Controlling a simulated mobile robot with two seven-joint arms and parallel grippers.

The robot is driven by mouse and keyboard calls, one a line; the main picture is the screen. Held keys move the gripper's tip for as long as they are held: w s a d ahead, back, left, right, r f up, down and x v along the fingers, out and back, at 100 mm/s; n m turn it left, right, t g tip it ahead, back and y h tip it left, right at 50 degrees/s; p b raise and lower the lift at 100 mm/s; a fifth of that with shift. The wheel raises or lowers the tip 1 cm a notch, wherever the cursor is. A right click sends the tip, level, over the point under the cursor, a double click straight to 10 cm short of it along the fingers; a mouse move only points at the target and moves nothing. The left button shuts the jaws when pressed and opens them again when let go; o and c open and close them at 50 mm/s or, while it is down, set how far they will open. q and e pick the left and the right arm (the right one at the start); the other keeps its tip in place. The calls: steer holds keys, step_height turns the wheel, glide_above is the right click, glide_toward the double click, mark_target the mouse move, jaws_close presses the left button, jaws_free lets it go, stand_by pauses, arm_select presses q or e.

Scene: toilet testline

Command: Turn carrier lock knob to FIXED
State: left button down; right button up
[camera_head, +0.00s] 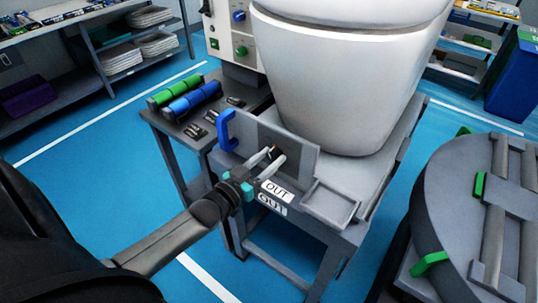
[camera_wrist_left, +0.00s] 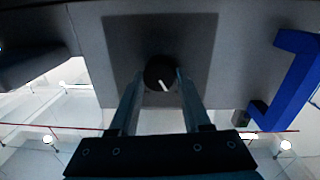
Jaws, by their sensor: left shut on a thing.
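The carrier lock knob (camera_wrist_left: 160,73) is a round black knob with a white pointer line, on a dark square plate (camera_wrist_left: 195,35) in the left wrist view. The line slants towards the lower right of that picture. My left gripper (camera_head: 275,157) reaches the front of the grey carrier (camera_head: 300,160) in the head view. In the left wrist view its two fingers (camera_wrist_left: 161,85) stand on either side of the knob and are shut on it. No FIXED marking can be read. My right gripper is not in view.
A white toilet (camera_head: 345,75) stands on the carrier behind the knob. A blue handle (camera_head: 227,130) sits left of my gripper. OUT labels (camera_head: 277,191) are on the carrier front. A side table (camera_head: 160,120) stands left, a round grey fixture (camera_head: 455,190) right.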

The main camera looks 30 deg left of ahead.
arm_select(q)
steer(key=m+p, duration=0.1)
steer(key=m, duration=0.1)
steer(key=shift+r+m+p, duration=0.15)
steer(key=shift+m+p, duration=0.2)
steer(key=shift+m, duration=0.05)
steer(key=m+p, duration=0.1)
steer(key=m, duration=0.2)
steer(key=shift+d+m+p, duration=0.1)
steer(key=shift+m+p, duration=0.2)
steer(key=shift+p, duration=0.05)
steer(key=m, duration=0.3)
steer(key=shift+d+p, duration=0.1)
steer(key=shift+p, duration=0.3)
steer(key=shift+f+m+y, duration=0.2)
steer(key=shift+m+y, duration=0.1)
steer(key=shift+m, duration=1.7)
steer(key=shift+c, duration=1.8)
jaws_free()
